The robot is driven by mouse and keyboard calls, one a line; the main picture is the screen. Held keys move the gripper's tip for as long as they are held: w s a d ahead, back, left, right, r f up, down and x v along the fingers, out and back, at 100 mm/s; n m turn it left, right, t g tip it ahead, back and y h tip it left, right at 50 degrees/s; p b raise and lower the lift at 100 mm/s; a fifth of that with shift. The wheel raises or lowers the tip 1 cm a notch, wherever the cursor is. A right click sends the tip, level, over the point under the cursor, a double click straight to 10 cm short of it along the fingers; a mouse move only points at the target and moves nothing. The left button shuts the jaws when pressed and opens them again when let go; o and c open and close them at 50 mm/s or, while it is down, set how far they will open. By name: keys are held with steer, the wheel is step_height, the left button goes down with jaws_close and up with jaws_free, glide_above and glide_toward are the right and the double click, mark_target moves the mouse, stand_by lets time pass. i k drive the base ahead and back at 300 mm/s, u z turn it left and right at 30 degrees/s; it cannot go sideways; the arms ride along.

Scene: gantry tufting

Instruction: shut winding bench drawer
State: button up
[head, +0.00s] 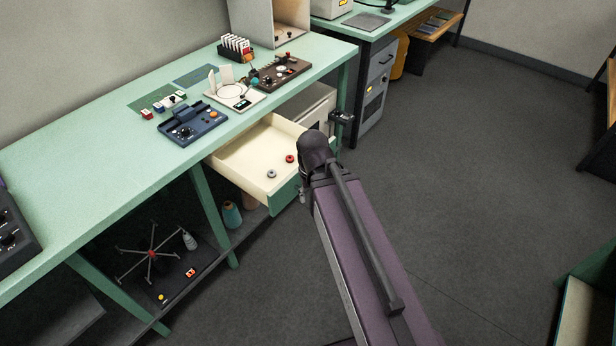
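The winding bench (90,184) is a long pale-green table along the left wall. Its drawer (243,160) is pulled well out, with a cream inside and a green front (284,194). A red round piece (290,159) and a grey round piece (271,174) lie in the drawer. My purple and dark arm reaches up from the bottom right, and its dark end overlaps the drawer's right front corner in the picture. I cannot tell whether anything touches the drawer.
A blue device (194,124), a white device (235,94) and a brown device (279,72) stand on the bench above the drawer. A lower shelf holds a spoked winder (151,254) and spools. A grey cabinet (375,88) stands beyond. The floor at right is mostly clear.

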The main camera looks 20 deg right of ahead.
mark_target(245, 160)
steer(key=z, duration=0.85)
steer(key=k, duration=0.85)
steer(key=u, duration=0.55)
steer(key=i, duration=0.5)
